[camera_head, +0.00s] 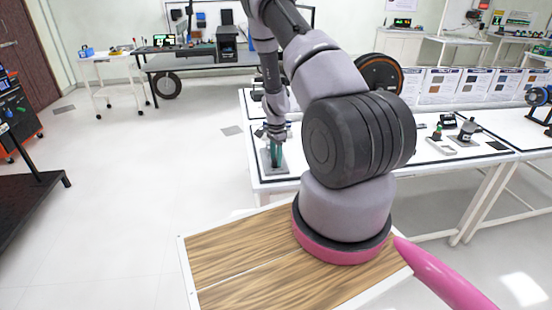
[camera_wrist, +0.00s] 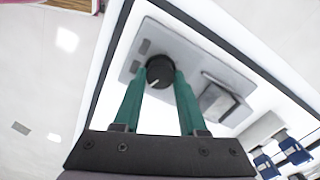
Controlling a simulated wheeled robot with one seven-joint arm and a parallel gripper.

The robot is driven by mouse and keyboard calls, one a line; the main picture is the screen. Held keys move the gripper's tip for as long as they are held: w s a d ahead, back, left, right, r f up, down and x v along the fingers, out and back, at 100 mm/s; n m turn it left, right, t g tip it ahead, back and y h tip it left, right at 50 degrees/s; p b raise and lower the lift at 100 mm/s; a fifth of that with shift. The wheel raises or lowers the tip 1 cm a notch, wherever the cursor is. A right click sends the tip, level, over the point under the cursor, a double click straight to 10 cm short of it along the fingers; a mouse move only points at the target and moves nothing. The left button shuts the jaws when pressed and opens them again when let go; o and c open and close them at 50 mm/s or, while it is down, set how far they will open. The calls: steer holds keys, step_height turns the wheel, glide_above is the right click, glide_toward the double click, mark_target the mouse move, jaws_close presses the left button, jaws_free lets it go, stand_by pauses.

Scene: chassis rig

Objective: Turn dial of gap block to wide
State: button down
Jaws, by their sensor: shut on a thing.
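The gap block (camera_wrist: 190,52) is a grey plate on the white table, with a round black dial (camera_wrist: 160,71) that bears a pale pointer line. The plate also shows in the head view (camera_head: 267,160), partly behind my gripper. My gripper (camera_wrist: 159,76) has two green fingers, one on each side of the dial, shut on it. In the head view my gripper (camera_head: 275,158) points down at the plate near the table's left end. A raised grey block (camera_wrist: 217,102) stands on the plate to the right of the dial. Any markings around the dial are too small to read.
The white table (camera_head: 285,186) has a dark border line, and its edge lies close to the plate. Small devices (camera_head: 445,135) stand farther right on it. Information cards (camera_head: 440,83) line the back. Open floor lies to the left.

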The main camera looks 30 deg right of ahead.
steer(key=m, duration=0.5)
stand_by(0.6)
steer(key=shift+c, duration=2.3)
jaws_free()
step_height(320, 180, up, 11)
steer(key=shift+f, duration=0.1)
